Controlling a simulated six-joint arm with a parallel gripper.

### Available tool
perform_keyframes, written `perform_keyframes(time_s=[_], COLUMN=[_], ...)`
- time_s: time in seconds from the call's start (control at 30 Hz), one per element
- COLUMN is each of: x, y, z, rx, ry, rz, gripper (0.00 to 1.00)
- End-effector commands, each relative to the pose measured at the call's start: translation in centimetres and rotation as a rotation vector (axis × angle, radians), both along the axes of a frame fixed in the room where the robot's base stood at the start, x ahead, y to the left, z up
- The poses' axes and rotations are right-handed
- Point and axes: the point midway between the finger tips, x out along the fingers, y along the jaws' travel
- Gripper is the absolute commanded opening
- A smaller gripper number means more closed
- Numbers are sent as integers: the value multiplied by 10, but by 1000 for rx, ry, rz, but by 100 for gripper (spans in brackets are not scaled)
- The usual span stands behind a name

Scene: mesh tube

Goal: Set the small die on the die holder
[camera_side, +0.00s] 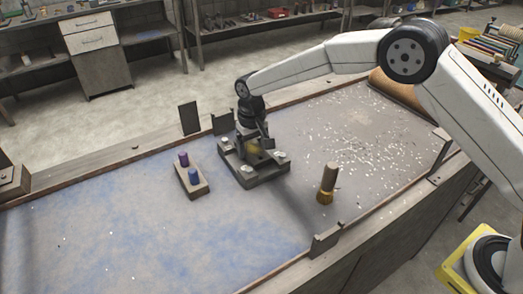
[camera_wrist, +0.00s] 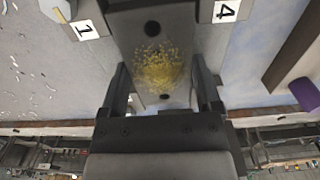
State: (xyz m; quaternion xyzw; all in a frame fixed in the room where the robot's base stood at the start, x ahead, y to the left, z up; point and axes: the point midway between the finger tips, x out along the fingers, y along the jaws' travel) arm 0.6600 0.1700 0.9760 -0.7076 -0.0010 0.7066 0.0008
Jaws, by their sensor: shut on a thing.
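My gripper (camera_wrist: 163,72) is over the die holder (camera_side: 262,178), a dark base with pale pads at its corners. In the wrist view the holder's dark plate (camera_wrist: 150,12) runs between tags 1 and 4. The fingers stand apart, one on each side of a gold-speckled patch (camera_wrist: 160,68). In the side view a small yellowish thing (camera_side: 253,148) shows between the fingers, low over the holder; I take it to be the small die. Its outline is unclear, and I cannot tell whether it touches the holder.
A small rack (camera_side: 196,190) with a purple and a blue cylinder stands left of the holder. Dark upright brackets (camera_side: 189,118) line the table edges.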

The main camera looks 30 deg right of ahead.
Motion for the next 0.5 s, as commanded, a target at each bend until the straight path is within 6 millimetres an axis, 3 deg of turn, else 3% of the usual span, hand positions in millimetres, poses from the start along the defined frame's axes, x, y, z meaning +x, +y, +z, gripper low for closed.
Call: perform_keyframes(time_s=[0.5], x=[1], y=[0], z=[-3], rx=[1], ry=[-3], rz=[0], gripper=[0])
